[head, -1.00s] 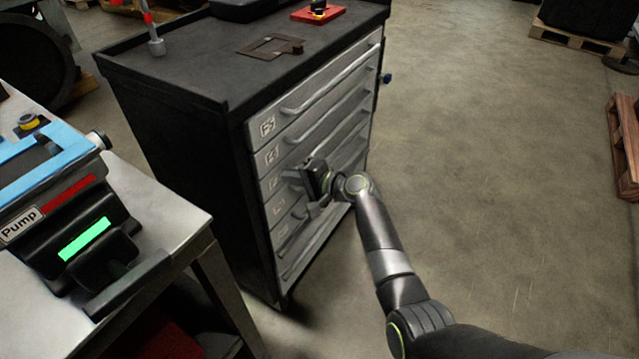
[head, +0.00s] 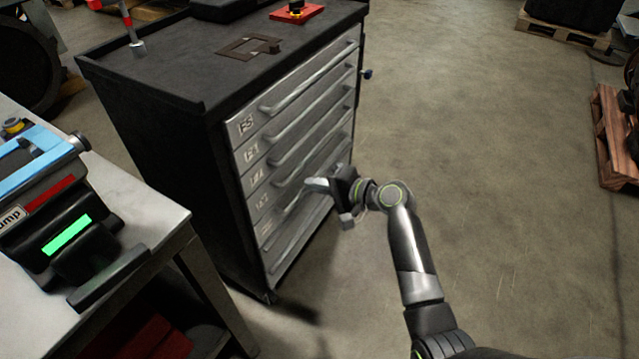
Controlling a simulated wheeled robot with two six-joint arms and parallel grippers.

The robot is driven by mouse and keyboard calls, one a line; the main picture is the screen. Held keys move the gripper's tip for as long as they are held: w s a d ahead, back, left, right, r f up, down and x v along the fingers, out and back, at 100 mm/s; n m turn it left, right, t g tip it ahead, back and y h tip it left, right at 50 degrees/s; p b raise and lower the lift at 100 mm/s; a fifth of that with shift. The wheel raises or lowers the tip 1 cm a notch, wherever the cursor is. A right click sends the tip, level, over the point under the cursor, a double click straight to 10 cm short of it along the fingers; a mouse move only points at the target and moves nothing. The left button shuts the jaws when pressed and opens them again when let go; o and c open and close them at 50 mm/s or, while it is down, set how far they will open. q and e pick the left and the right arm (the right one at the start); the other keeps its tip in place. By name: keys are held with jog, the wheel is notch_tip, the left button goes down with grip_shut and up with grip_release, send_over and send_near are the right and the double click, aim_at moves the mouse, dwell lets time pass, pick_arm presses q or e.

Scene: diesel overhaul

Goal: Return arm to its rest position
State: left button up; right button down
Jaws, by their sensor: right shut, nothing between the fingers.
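My right gripper (head: 328,200) is in front of the lower drawers of the dark tool cabinet (head: 170,140). It is shut and empty. My right arm (head: 408,250) comes up from the bottom right and bends left at the wrist. The gripper overlaps the drawer fronts in the picture, and I cannot tell the exact gap to the handles. The grey drawers (head: 290,125) all look closed. My left gripper is not in view.
A metal table (head: 165,213) at the left carries a blue and black pump unit (head: 65,245). On the cabinet top lie a brown bracket (head: 246,47) and a red block (head: 297,13). Wooden pallets stand at the right. The floor (head: 500,180) right of the cabinet is clear.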

jog(key=s+d+f+g+h+p, duration=0.1)
jog(key=s+d+f+h+p, duration=0.15)
jog(key=s+d+f, duration=0.45)
jog(key=s+d+f+h+p, duration=0.1)
jog(key=s+d+f+h, duration=0.2)
jog(key=f, duration=0.9)
jog(key=s+d+f+g+h+p, duration=0.1)
jog(key=s+d+f+h, duration=0.2)
jog(key=s+d+f, duration=0.45)
pick_arm(q)
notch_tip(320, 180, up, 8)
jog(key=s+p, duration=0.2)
jog(key=p, duration=0.2)
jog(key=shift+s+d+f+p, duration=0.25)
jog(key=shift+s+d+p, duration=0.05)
pick_arm(e)
jog(key=s+d+f+n+g+h, duration=0.1)
jog(key=s+d+f+n, duration=0.1)
jog(key=s, duration=0.9)
jog(key=s+d+f+n+g+h, duration=0.2)
jog(key=s+d+f, duration=0.3)
jog(key=s, duration=0.7)
jog(key=s+d+f+n+g+h, duration=0.1)
jog(key=s+f, duration=0.5)
jog(key=s, duration=0.6)
jog(key=shift+d+n+g, duration=0.4)
jog(key=shift+d+n, duration=0.3)
jog(key=shift+d, duration=0.45)
